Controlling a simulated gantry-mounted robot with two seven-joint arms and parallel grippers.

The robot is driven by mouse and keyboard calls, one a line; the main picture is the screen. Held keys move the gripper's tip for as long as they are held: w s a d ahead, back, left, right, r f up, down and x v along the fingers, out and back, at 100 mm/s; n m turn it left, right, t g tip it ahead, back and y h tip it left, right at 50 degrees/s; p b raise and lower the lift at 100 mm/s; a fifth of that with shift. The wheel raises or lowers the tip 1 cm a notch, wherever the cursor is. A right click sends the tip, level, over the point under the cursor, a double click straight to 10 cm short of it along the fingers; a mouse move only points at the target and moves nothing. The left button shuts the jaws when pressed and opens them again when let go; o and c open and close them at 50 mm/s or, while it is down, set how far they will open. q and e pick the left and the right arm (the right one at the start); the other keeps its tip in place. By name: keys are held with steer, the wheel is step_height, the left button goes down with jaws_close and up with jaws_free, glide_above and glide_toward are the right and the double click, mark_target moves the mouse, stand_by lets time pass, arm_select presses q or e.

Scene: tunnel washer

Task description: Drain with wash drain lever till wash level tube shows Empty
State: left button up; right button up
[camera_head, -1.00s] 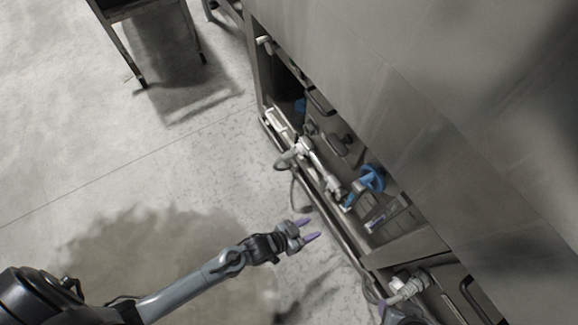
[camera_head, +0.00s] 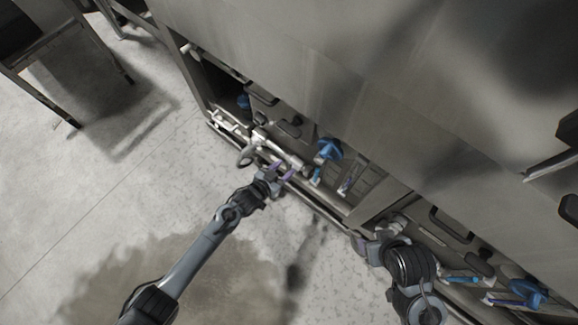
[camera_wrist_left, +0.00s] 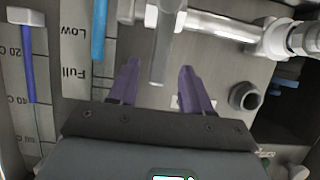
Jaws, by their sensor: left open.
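My left gripper (camera_head: 280,172) is open beside the white pipework low on the machine; its purple fingers also show in the left wrist view (camera_wrist_left: 161,88). There, a grey bar (camera_wrist_left: 161,45), likely the wash drain lever, hangs from a pale pipe. Its end lies between the open fingers, not gripped; I cannot tell if they touch it. Left of it is the wash level tube (camera_wrist_left: 99,30) with Low and Full marks. Its blue column ends between those two marks. My right gripper (camera_head: 363,243) is near the panel at lower right; its jaws are unclear.
A thermometer-like gauge (camera_wrist_left: 28,75) stands left of the tube. A grey round fitting (camera_wrist_left: 244,96) is at right. A blue valve handle (camera_head: 328,150) is right of my left gripper. A dark table frame (camera_head: 62,65) stands upper left.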

mark_target(288, 166)
arm_select(q)
steer(key=b+x, duration=0.1)
steer(key=x, duration=0.2)
steer(key=shift+d+f, duration=0.1)
steer(key=shift+d, duration=0.05)
steer(key=shift+w+d+b, duration=0.15)
steer(key=shift+w+b, duration=0.1)
steer(key=shift+b, duration=0.15)
jaws_close()
